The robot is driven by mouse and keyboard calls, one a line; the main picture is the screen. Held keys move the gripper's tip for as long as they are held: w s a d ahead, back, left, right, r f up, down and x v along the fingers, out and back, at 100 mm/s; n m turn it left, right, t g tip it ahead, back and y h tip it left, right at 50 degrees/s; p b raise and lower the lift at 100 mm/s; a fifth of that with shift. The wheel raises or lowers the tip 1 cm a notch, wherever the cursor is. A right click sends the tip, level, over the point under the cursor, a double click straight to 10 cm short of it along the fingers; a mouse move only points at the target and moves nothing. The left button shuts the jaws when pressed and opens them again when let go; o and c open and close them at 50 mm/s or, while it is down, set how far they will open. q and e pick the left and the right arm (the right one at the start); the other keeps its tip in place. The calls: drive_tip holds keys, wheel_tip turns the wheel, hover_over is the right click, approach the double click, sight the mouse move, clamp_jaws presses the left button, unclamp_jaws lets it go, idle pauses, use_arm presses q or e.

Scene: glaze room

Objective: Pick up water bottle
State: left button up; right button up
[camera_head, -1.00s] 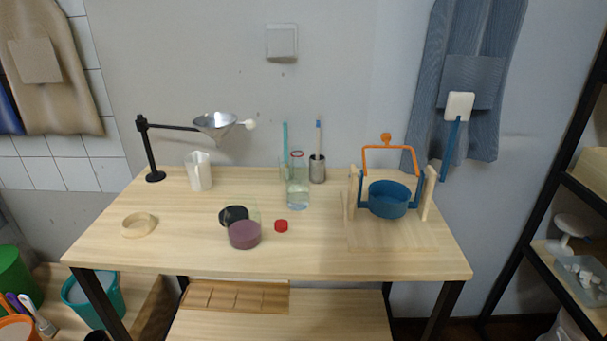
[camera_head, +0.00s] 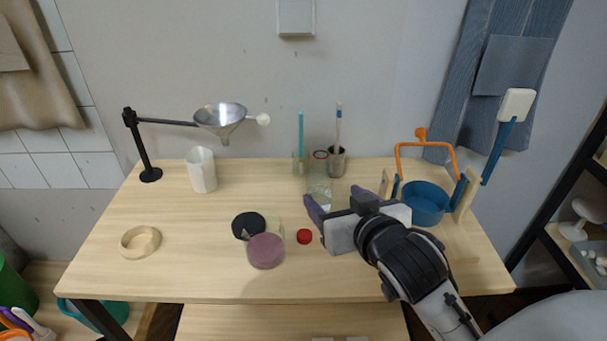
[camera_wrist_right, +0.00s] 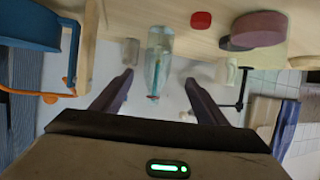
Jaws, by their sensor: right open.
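The water bottle (camera_head: 318,180) is clear, with a red ring at its mouth and liquid low inside. It stands upright on the table towards the back; in the head view my right gripper partly covers its lower right. In the right wrist view the bottle (camera_wrist_right: 158,50) appears upside down, lying between the lines of my two fingers. My right gripper (camera_head: 348,196) is open and empty, reaching over the table just in front and to the right of the bottle. Its spread fingers also show in the wrist view (camera_wrist_right: 159,80). My left gripper is not in view.
A blue pot (camera_head: 424,204) hangs in a wooden stand at right. A funnel (camera_head: 220,117) on an arm stands left.

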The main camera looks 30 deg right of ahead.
sight(325, 187)
drive_tip(key=b+x, duration=0.2)
drive_tip(key=b, duration=0.1)
drive_tip(key=shift+w+d+f, duration=0.2)
drive_tip(key=shift+w, duration=0.1)
drive_tip(key=shift+w+d+f, duration=0.1)
drive_tip(key=shift+w+f, duration=0.1)
drive_tip(key=shift+w, duration=0.15)
drive_tip(key=shift+w+d+f, duration=0.15)
drive_tip(key=shift+w+d, duration=0.05)
drive_tip(key=shift+w, duration=0.25)
drive_tip(key=x, duration=0.4)
drive_tip(key=shift+d, duration=0.1)
drive_tip(key=shift+w+d, duration=0.1)
drive_tip(key=shift+w, duration=0.2)
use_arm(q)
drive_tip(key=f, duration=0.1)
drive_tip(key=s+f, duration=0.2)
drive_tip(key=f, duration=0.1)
